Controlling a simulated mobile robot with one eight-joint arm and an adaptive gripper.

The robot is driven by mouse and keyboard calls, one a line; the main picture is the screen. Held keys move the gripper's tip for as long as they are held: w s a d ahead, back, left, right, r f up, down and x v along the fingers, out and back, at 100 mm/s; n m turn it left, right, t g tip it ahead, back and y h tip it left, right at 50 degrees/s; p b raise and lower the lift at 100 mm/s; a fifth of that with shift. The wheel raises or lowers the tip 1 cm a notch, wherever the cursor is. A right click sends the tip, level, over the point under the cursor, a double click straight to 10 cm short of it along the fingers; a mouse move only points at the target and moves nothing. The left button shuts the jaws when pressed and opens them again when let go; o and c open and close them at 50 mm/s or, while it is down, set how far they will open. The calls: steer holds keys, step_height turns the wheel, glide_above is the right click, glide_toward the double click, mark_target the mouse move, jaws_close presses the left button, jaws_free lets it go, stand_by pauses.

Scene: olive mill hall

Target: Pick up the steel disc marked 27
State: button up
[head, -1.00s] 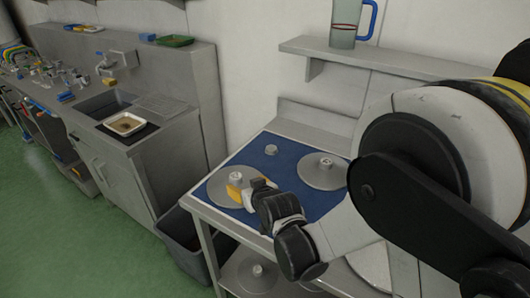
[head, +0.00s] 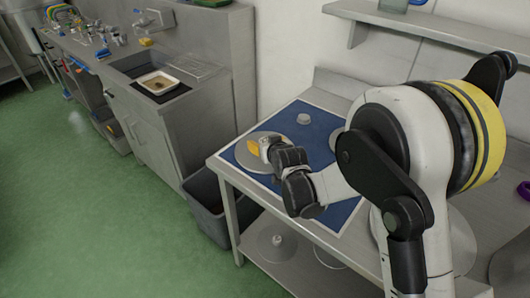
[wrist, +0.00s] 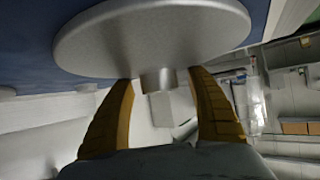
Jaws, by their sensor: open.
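A grey steel disc (head: 243,156) with a central knob lies on the left of a blue mat (head: 285,117). In the wrist view the disc (wrist: 150,35) fills the top, with its knob (wrist: 158,80) between my two yellow fingers. My gripper (head: 256,148) is open over this disc; the fingers stand apart from the knob on both sides. A second disc (head: 334,138) is mostly hidden behind my arm on the right of the mat. No number can be read on either disc.
A small grey cylinder (head: 303,119) stands at the back of the mat. More discs (head: 268,247) lie on the shelf below the bench. A grey bin (head: 205,205) stands left of the bench, near a sink unit (head: 160,140). A wall shelf (head: 430,28) is above.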

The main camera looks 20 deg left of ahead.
steer(key=shift+r, duration=0.1)
steer(key=shift+c, duration=0.2)
jaws_close()
steer(key=shift+r, duration=0.1)
